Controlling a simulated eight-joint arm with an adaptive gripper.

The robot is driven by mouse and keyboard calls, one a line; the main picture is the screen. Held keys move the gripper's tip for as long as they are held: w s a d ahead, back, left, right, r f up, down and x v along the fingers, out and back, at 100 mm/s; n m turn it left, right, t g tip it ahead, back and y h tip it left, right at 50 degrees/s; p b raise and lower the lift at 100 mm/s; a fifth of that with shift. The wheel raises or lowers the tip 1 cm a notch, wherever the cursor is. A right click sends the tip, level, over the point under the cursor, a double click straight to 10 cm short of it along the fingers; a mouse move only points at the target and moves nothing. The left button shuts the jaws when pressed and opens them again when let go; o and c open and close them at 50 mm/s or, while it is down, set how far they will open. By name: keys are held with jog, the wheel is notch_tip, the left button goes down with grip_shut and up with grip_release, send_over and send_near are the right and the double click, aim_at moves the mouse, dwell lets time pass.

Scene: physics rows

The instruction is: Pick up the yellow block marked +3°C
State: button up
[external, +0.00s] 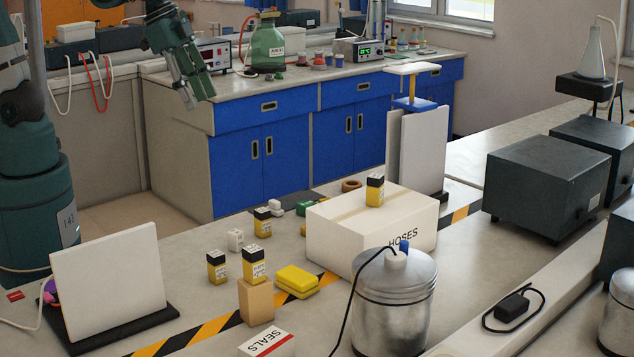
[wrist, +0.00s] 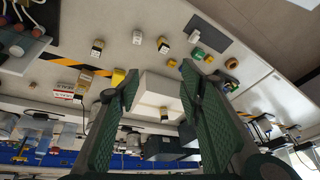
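Several yellow blocks with black tops and small labels stand on the bench. One (external: 375,192) is on top of the white HOSES box (external: 345,238). Another (external: 255,268) sits on a tan block (external: 256,302). Two more (external: 217,268) (external: 262,222) stand on the bench top. I cannot read which is marked +3°C. In the wrist view, the block on the box (wrist: 164,113) shows between my fingers, well beyond them. My gripper (external: 197,98) is high at the upper left, far from the blocks; in the wrist view (wrist: 160,80) it is open and empty.
Flat yellow pieces (external: 297,281), a white block (external: 235,240) and a green piece (external: 304,208) lie nearby. A metal canister (external: 395,310) stands before the HOSES box. White upright panels (external: 108,283) (external: 420,150) stand at left and behind the box.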

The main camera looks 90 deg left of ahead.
jog(key=w+f+m+g+b, duration=0.2)
jog(key=w+f+m+b, duration=0.1)
jog(key=w+f, duration=0.75)
jog(key=m+g+b, duration=0.2)
jog(key=m, duration=0.1)
send_over(262, 210)
jog(key=f, duration=1.4)
jog(key=shift+s+f, duration=0.2)
jog(key=shift+f, duration=0.2)
jog(key=shift+w+f, duration=0.1)
jog(key=shift+f, duration=0.3)
jog(key=shift+f, duration=0.1)
jog(key=shift+f+b, duration=0.3)
jog(key=shift+f, duration=0.9)
jog(key=shift+f, duration=0.1)
jog(key=shift+w+f+b, duration=0.1)
jog(key=shift+f+b, duration=0.3)
jog(key=shift+f, duration=2.1)
jog(key=shift+c, duration=0.3)
